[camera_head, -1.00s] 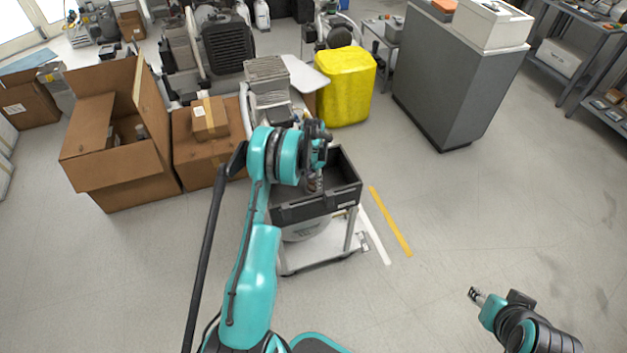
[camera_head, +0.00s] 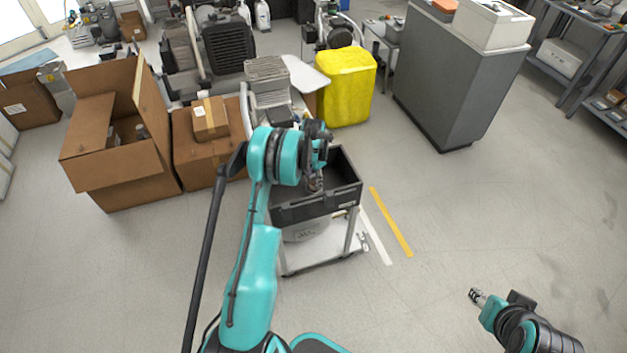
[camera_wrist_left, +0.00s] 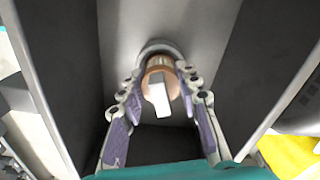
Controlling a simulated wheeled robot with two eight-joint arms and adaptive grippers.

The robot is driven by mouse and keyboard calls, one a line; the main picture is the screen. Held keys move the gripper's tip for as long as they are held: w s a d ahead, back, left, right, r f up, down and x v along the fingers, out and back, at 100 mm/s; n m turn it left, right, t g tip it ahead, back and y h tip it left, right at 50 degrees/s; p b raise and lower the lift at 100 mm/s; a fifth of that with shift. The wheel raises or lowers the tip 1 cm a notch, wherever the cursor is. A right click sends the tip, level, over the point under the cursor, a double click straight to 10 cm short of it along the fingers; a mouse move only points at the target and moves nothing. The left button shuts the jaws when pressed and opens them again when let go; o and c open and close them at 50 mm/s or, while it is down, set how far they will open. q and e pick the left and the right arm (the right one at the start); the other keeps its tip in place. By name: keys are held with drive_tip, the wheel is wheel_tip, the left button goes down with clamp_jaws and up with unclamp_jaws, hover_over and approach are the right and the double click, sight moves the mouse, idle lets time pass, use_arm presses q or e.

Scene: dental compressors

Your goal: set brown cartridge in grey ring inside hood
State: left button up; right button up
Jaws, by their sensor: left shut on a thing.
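The brown cartridge (camera_wrist_left: 161,66) shows in the left wrist view with a pale tab on its near end. My left gripper (camera_wrist_left: 158,88) is shut on it, one finger on each side. The grey ring (camera_wrist_left: 155,46) shows as an arc close behind the cartridge; whether the cartridge is seated in it I cannot tell. Both are inside the dark-walled hood (camera_wrist_left: 265,60). In the head view the hood (camera_head: 318,207) is a black open box on a stand, with my left gripper (camera_head: 314,184) reaching into it. My right gripper (camera_head: 476,296) is far off at lower right, its fingers too small to read.
Brown cartons (camera_head: 120,165) stand left of the hood and a compressor (camera_head: 268,85) stands behind it. A yellow container (camera_head: 346,88) is behind right, and a grey cabinet (camera_head: 450,85) is farther right. The floor (camera_head: 480,210) to the right is open.

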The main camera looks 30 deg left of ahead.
use_arm(q)
drive_tip(key=shift+f+b, duration=0.5)
drive_tip(key=shift+f, duration=0.15)
drive_tip(key=o, duration=0.9)
drive_tip(key=shift+r+p, duration=2.75)
drive_tip(key=shift+r, duration=2.8)
